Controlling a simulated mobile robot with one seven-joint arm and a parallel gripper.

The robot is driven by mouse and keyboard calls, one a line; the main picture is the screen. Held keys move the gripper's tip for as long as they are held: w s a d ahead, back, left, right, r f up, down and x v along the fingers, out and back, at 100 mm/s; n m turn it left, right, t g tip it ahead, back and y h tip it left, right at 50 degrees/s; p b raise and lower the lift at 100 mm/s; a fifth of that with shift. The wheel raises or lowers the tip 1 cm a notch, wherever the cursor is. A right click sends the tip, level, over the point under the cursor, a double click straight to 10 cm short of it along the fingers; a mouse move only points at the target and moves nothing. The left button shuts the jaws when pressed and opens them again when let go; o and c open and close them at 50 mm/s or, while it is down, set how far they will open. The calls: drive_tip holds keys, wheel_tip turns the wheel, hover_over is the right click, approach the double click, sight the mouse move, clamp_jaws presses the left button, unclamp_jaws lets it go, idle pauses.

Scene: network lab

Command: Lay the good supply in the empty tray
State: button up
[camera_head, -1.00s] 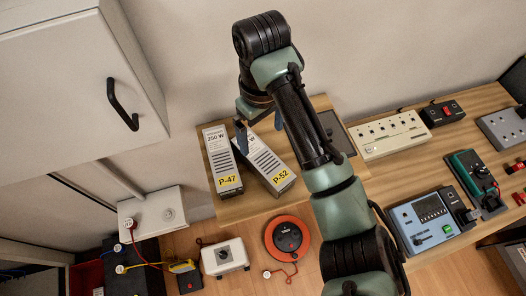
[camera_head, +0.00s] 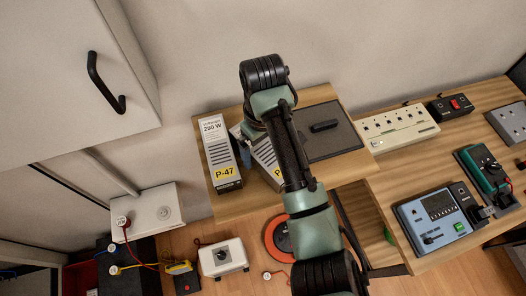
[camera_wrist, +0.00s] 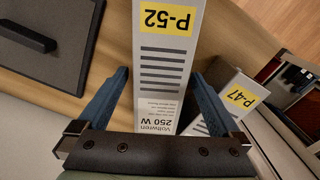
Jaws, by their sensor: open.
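Two grey power supplies with yellow labels stand on the wooden bench. P-47 (camera_head: 222,155) is at the left and fully visible. P-52 (camera_head: 267,160) is beside it, partly hidden behind my arm in the head view. In the wrist view P-52 (camera_wrist: 165,65) lies between the two blue fingers of my gripper (camera_wrist: 160,95), which are open with a gap on each side. P-47 (camera_wrist: 232,98) is just outside the right finger in the wrist view. No empty tray can be made out. Which supply is good cannot be told from the labels.
A dark flat panel with a black handle (camera_head: 328,130) lies right of P-52. A white power strip (camera_head: 400,130), a blue tester (camera_head: 432,222) and a green multimeter (camera_head: 483,172) are farther right. A wall cabinet (camera_head: 75,80) hangs at the upper left.

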drive_tip(key=c, duration=1.6)
